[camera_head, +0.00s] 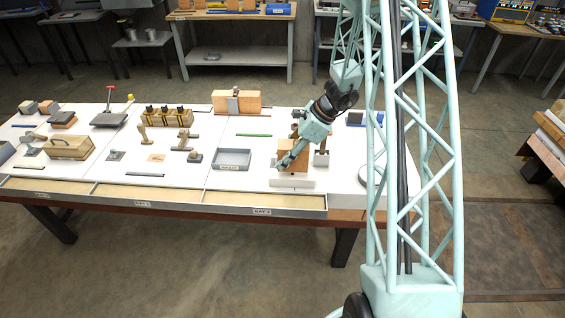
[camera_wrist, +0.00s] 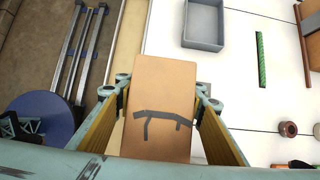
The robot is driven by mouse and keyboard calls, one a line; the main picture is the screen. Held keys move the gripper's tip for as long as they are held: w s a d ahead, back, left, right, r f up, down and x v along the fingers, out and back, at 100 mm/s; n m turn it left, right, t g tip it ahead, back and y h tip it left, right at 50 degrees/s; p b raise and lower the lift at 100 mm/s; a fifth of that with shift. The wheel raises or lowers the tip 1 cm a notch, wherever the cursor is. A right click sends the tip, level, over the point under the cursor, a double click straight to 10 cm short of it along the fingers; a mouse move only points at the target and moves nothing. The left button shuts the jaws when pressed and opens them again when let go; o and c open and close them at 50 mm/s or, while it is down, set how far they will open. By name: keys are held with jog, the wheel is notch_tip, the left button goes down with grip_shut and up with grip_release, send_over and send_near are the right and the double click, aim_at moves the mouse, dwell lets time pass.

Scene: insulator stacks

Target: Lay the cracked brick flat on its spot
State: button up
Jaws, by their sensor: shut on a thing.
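The cracked brick is orange-brown and fills the middle of the wrist view (camera_wrist: 160,85), with a dark branching crack mark on its face. It also shows in the head view (camera_head: 296,146), partly hidden by my gripper. My gripper (camera_head: 287,161) is shut on the brick, with a finger on each side of it in the wrist view (camera_wrist: 162,90). In the head view the brick appears upright above a low white block (camera_head: 292,184) near the table's front edge. I cannot tell whether they touch. I cannot make out a marked spot for the brick.
A grey open tray (camera_head: 232,160) stands left of the brick. A green rod (camera_head: 253,135) lies behind the tray. A larger orange block (camera_head: 236,101) stands at the back. Tools and small blocks fill the table's left part. White tabletop around the tray is bare.

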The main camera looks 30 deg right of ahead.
jog(key=shift+f, duration=1.05)
jog(key=shift+f+b, duration=0.6)
jog(key=shift+b, duration=0.2)
jog(key=o, duration=1.1)
jog(key=shift+r, duration=0.2)
jog(key=shift+r+p, duration=0.45)
jog(key=shift+p, duration=0.25)
jog(key=p+v, duration=0.1)
jog(key=v, duration=1.1)
jog(key=shift+p, duration=0.35)
